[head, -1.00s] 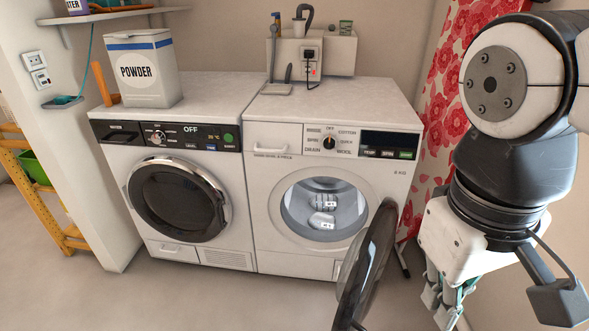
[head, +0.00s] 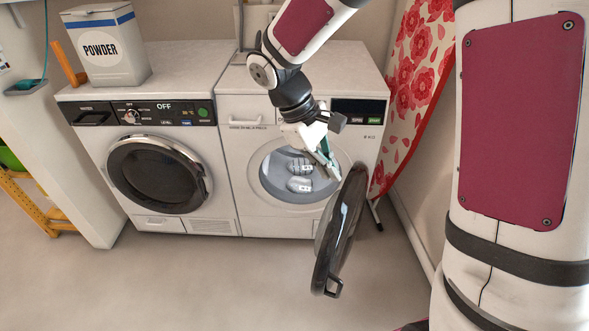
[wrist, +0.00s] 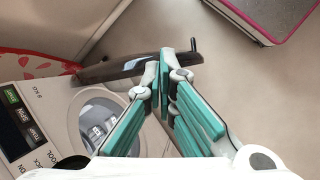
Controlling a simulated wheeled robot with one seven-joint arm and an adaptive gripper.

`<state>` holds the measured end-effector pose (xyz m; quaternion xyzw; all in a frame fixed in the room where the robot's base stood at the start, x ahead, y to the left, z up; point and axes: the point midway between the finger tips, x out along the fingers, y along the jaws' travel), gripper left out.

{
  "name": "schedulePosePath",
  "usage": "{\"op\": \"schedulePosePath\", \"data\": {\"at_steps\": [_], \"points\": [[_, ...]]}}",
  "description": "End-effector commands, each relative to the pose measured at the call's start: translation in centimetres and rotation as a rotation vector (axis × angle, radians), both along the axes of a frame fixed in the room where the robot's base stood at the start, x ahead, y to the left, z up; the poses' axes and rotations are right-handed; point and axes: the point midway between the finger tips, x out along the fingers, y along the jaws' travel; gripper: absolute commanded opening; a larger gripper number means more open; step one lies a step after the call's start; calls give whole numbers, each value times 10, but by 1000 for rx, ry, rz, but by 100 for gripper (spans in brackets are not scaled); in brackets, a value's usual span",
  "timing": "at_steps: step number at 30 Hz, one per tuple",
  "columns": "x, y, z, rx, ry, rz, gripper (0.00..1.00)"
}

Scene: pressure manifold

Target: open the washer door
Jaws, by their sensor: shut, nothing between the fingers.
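The white washer (head: 232,190) is the right one of two machines. Its round dark door (head: 340,235) stands swung wide open on the right side, with a handle (head: 333,288) at its free edge. The drum opening (head: 277,180) is uncovered and grey items (head: 299,166) lie inside. My gripper (head: 331,170) is in front of the opening, between it and the open door. In the wrist view the fingers (wrist: 178,66) are shut and empty, and the door (wrist: 110,70) shows edge-on just beyond them. Whether they touch it I cannot tell.
A second machine (head: 215,212) with a shut dark door (head: 155,175) stands at the left. A powder box (head: 105,48) is on top of it. A red flowered cloth (head: 404,85) hangs at the right. The floor (head: 190,280) in front is clear.

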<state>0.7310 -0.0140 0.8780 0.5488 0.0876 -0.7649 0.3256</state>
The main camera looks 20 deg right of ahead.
Motion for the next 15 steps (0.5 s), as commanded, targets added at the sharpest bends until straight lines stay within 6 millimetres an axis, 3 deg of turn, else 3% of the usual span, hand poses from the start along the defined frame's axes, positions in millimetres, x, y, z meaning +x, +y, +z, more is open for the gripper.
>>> {"op": "schedulePosePath", "data": {"at_steps": [6, 15], "points": [[40, 21, -60, 62, 80, 127, 0], [66, 48, -131, 158, 136, 231, 0]]}}
